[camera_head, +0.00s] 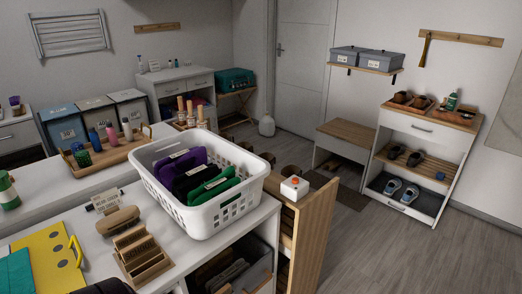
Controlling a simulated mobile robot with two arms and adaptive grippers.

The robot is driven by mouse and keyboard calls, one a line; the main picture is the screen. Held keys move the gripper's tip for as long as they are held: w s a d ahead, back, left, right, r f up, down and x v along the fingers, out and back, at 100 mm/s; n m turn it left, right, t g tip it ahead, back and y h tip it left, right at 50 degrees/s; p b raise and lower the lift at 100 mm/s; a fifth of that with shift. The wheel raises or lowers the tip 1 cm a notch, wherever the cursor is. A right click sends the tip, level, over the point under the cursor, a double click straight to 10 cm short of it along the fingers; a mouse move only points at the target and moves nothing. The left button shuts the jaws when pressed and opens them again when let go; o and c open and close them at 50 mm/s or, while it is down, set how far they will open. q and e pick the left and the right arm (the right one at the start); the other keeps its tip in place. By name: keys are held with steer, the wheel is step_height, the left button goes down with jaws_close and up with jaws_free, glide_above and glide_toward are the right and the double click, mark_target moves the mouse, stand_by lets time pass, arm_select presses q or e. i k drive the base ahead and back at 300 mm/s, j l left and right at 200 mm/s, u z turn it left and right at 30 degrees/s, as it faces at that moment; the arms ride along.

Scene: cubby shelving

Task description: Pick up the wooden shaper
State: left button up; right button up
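I cannot tell for sure which thing is the wooden shaper. A rounded brown wooden block (118,220) lies on the white counter at the front left, behind a slotted wooden holder (143,259). Small brown wooden-looking pieces (401,97) also lie in a tray on top of the white shoe rack at the right; they are too small to make out. A dark rounded shape (107,287) at the bottom edge may be part of my arm. Neither gripper can be made out in this view.
A white laundry basket (212,215) with folded purple, black and green cloths stands on the counter (85,238). A yellow folder (52,262) lies at the front left. An open wooden panel (311,237) juts beside the counter. Grey floor (400,250) is clear before the shoe rack (432,130).

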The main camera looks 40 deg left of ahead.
mark_target(182, 113)
steer(key=i+j+z, duration=0.1)
steer(key=i+z, duration=0.25)
steer(key=i, duration=1.15)
steer(key=i+u, duration=0.2)
steer(key=i, duration=0.4)
steer(key=i+u, duration=0.2)
steer(key=i, duration=0.4)
steer(key=i+l+u, duration=0.2)
steer(key=i, duration=0.4)
steer(key=i+j+u, duration=0.15)
steer(key=i+u, duration=1)
steer(key=i+l+u, duration=0.15)
steer(key=i+u, duration=0.25)
steer(key=i+j+u, duration=0.1)
steer(key=i, duration=0.6)
